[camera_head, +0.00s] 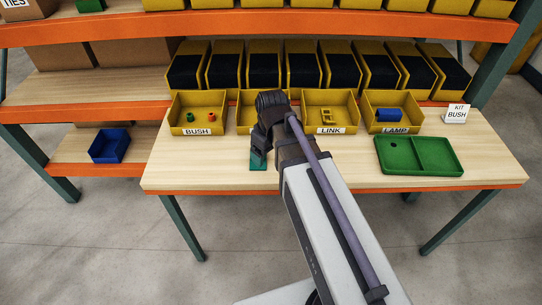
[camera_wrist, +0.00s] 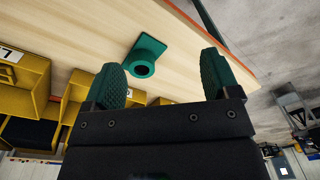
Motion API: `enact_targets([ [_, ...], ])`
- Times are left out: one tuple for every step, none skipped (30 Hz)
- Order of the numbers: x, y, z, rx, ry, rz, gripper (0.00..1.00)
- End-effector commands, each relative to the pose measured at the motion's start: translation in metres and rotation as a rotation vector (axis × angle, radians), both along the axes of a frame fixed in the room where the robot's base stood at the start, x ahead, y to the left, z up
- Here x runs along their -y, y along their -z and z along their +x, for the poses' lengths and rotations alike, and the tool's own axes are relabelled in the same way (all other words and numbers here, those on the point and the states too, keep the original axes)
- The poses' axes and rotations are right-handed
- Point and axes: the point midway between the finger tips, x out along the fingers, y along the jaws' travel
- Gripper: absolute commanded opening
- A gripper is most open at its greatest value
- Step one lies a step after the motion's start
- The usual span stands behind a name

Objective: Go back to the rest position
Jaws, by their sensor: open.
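My gripper (camera_wrist: 161,60) shows in the wrist view with its two teal ribbed fingers wide apart and nothing between them. A teal square plate with a round dark-holed collar (camera_wrist: 144,62) lies on the wooden table beyond the fingertips, apart from them. In the head view, my arm reaches over the table and ends near the front edge, left of centre, by a teal patch (camera_head: 258,166). The wrist hides part of this patch, and the fingers are hard to make out there.
Yellow bins labelled BUSH (camera_head: 198,113), LINK (camera_head: 330,111) and LAMP (camera_head: 394,112) line the table's back; my arm partly covers another. A green two-part tray (camera_head: 418,155) and KIT BUSH card (camera_head: 456,114) are at right. A blue bin (camera_head: 109,146) sits on the left shelf.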

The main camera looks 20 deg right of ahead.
Motion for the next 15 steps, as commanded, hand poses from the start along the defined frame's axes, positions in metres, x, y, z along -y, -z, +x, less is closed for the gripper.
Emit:
enact_targets([
  [-0.003,0.0,-0.032,-0.011,0.142,-0.015,0.82],
  [-0.003,0.0,-0.044,-0.017,0.233,-0.025,0.82],
  [-0.004,0.0,-0.056,-0.023,0.337,-0.035,0.82],
  [-0.004,0.0,-0.062,-0.025,0.398,-0.042,0.82],
  [-0.004,0.0,-0.067,-0.027,0.446,-0.047,0.82],
  [-0.004,0.0,-0.07,-0.028,0.487,-0.052,0.82],
  [-0.004,0.0,-0.071,-0.028,0.505,-0.053,0.82],
  [-0.003,0.0,-0.071,-0.028,0.514,-0.054,0.82],
  [-0.003,0.0,-0.07,-0.029,0.516,-0.054,0.82],
  [-0.003,0.0,-0.069,-0.029,0.515,-0.054,0.82],
  [-0.004,0.0,-0.069,-0.029,0.515,-0.053,0.82],
  [-0.004,0.0,-0.069,-0.029,0.514,-0.053,0.82],
  [-0.004,0.0,-0.069,-0.029,0.514,-0.053,0.82],
  [-0.003,0.0,-0.069,-0.029,0.514,-0.053,0.82],
  [-0.004,0.0,-0.068,-0.029,0.513,-0.053,0.82],
])
